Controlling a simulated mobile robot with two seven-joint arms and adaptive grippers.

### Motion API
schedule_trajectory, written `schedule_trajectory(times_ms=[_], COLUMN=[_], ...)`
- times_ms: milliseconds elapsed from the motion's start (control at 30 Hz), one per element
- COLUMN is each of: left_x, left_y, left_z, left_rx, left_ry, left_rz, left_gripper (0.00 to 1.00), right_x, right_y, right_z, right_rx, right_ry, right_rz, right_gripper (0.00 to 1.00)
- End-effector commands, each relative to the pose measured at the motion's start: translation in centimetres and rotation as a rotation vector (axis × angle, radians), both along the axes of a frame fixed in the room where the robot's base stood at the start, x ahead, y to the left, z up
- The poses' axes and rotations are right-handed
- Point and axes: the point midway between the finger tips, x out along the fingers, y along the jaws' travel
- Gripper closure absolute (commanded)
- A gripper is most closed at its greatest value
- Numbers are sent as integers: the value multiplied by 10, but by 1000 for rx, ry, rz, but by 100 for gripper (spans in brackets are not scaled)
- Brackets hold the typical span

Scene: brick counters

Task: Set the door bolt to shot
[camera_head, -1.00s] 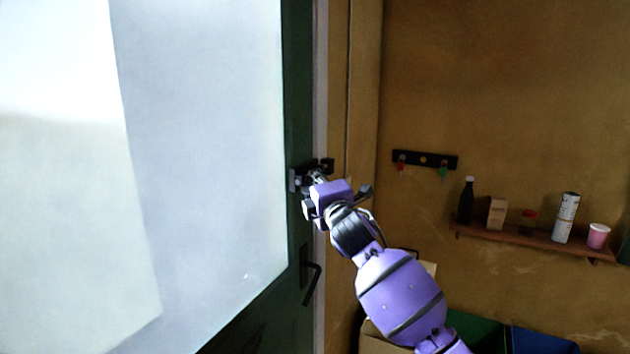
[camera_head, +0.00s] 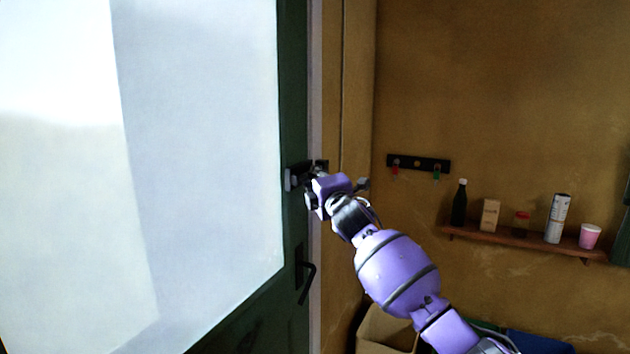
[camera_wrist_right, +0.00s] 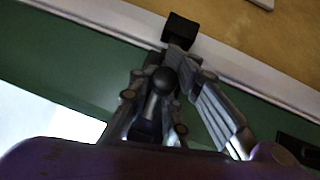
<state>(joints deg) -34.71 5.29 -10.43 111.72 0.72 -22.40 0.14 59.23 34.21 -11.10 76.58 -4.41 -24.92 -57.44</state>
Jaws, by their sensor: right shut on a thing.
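The dark door bolt (camera_head: 291,180) is mounted near the edge of the green door (camera_head: 293,120). Its black keep (camera_head: 321,164) sits on the frame side, just right of it. My right gripper (camera_head: 311,179) is at the bolt, shut on its knob. In the right wrist view the round bolt knob (camera_wrist_right: 164,80) is between the fingers of my right gripper (camera_wrist_right: 168,65), and the black keep (camera_wrist_right: 180,29) is just beyond the fingertips. The fingers hide the rod, so I cannot tell whether it enters the keep. My left gripper is not in view.
A black door handle (camera_head: 305,278) is below the bolt. On the right wall are a key rack (camera_head: 418,163) and a wooden shelf (camera_head: 510,241) with a bottle, a carton, a jar, a can and a pink cup. A cardboard box (camera_head: 385,333) stands low beside the door frame.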

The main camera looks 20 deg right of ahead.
Motion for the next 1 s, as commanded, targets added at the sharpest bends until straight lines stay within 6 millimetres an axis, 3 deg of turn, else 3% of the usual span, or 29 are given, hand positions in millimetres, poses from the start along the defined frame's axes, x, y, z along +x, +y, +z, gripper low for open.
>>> schedule_trajectory(times_ms=[167, 200, 300, 733, 1000], left_x=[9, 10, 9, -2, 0], left_y=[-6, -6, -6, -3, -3], left_z=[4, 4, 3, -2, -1], left_rx=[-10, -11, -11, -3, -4], left_ry=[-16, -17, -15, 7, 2], left_rz=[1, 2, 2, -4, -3], left_gripper=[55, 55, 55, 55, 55], right_x=[0, 0, 0, -6, -50], right_y=[-2, -2, -2, -2, -4], right_z=[2, 3, 3, 0, -7], right_rx=[3, 3, 2, 0, -2], right_ry=[-1, -1, -1, 0, -1], right_rz=[-4, -4, -4, -4, -2], right_gripper=[100, 84, 70, 69, 69])
